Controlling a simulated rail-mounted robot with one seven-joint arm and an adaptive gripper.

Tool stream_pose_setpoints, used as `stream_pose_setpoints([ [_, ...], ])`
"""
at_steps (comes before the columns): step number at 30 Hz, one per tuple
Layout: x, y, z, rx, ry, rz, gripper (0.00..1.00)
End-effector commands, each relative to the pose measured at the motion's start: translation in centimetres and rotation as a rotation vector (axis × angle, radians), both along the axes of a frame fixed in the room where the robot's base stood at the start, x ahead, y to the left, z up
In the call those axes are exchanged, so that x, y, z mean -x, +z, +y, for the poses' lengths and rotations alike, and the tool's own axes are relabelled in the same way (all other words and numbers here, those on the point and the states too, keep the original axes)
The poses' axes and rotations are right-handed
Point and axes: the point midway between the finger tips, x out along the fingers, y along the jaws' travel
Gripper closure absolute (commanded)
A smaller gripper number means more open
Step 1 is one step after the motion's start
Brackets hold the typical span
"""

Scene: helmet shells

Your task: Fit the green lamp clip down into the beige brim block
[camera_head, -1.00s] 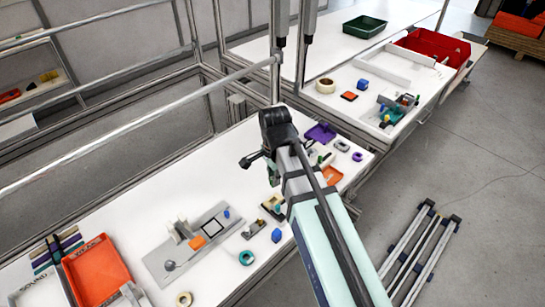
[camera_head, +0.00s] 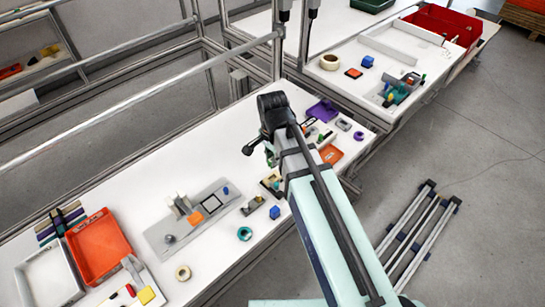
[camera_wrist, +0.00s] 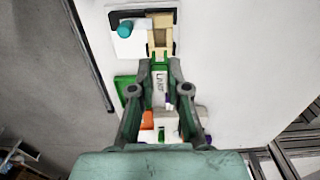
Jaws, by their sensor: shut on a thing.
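In the wrist view, my gripper (camera_wrist: 158,92) is shut on the green lamp clip (camera_wrist: 160,62), which carries a white label with dark letters. The beige brim block (camera_wrist: 160,35) is just beyond the clip's far end, within a dark frame. The clip's end overlaps the block's near edge in this view; I cannot tell whether they touch. In the head view, my wrist hides most of the gripper and the clip. A small beige and black piece, probably the brim block (camera_head: 270,184), shows beside my arm.
A teal cylinder (camera_wrist: 125,28) stands left of the block. A green piece (camera_wrist: 124,88) lies left of my fingers. A grey plate (camera_head: 190,225), an orange tray (camera_head: 98,248) and a purple part (camera_head: 322,110) are on the white table. Bare tabletop lies behind the plate.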

Motion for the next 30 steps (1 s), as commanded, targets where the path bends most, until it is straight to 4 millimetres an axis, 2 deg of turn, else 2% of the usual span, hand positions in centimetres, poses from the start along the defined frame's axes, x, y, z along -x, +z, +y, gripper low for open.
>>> stream_pose_setpoints([
  [16, 0.0, -4.7, 0.0, 0.0, 0.0, 0.001, 1.0],
  [30, 0.0, -5.5, 0.0, 0.0, 0.0, 0.0, 1.0],
])
